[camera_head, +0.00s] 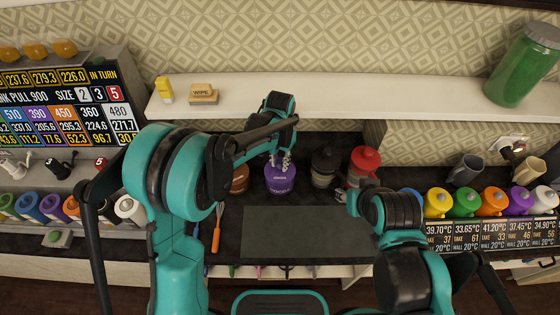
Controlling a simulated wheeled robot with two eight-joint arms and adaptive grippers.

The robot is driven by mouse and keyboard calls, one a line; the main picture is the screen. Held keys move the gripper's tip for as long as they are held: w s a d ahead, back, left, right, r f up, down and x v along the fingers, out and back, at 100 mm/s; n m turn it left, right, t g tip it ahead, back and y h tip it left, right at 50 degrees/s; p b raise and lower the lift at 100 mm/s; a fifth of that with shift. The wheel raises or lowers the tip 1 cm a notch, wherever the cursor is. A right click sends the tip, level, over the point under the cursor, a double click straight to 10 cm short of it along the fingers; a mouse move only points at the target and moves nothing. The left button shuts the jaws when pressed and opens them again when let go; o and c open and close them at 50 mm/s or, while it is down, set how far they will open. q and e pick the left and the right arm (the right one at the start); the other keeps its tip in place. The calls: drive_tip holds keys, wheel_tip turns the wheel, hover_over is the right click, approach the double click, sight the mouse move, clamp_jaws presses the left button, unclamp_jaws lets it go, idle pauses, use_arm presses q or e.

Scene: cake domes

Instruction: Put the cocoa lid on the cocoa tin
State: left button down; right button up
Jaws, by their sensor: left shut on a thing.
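The purple cocoa tin (281,185) stands upright at the back of the dark counter, with pale lettering on its front. My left gripper (280,162) reaches down over it from above. Its fingers are shut on the purple cocoa lid (273,171) at the tin's top. The fingers hide much of the lid, so I cannot tell whether it sits fully on the rim. My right gripper (352,201) is low at the right of the dark mat; its fingers are too small and hidden to read.
A brown tin (239,180) stands left of the cocoa tin. A dark mat (300,228) lies clear in front. An orange-handled tool (216,237) lies left of the mat. A shelf (330,95) overhangs behind.

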sight(280, 163)
use_arm(q)
drive_tip(key=shift+f+b, duration=0.35)
drive_tip(key=shift+f, duration=0.15)
drive_tip(key=c, duration=1.2)
unclamp_jaws()
drive_tip(key=shift+r+p, duration=1.7)
drive_tip(key=shift+r, duration=0.85)
